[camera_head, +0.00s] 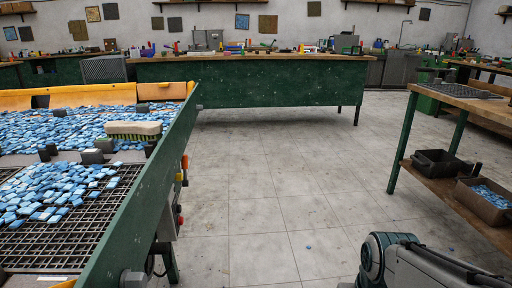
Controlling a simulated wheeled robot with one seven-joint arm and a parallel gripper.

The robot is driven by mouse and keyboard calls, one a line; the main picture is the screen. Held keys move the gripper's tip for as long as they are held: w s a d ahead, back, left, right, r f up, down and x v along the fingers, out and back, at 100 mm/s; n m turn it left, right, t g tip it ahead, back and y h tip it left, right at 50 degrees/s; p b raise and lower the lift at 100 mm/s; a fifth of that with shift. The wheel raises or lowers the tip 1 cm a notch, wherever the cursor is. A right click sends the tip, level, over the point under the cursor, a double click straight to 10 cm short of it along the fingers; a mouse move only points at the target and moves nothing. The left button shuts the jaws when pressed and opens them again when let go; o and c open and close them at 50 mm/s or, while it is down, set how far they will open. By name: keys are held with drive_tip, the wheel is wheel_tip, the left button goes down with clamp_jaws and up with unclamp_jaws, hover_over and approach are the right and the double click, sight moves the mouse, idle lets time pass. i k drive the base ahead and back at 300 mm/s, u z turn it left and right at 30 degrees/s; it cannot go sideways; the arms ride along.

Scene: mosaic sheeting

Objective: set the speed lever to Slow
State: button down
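The machine with blue mosaic tiles (60,130) fills the left side, with a green side rail (130,215) facing the aisle. Small controls show on its outer side: a red knob (184,161), a yellow-orange one (179,177) and a red button (180,220) lower down on a grey box. They are too small to tell which, if any, is the speed lever, and no Slow marking can be read. Part of my own arm shows at the bottom right. My gripper is not in view.
Open tiled floor (270,200) lies between the machine and a wooden bench (470,100) at right. A long green workbench (255,95) crosses the back. A brush (134,130) lies on the machine.

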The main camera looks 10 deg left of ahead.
sight(184, 161)
drive_tip(key=z, duration=0.15)
drive_tip(key=i, duration=1.65)
drive_tip(key=u, duration=0.95)
drive_tip(key=i, duration=1.3)
drive_tip(key=u, duration=0.9)
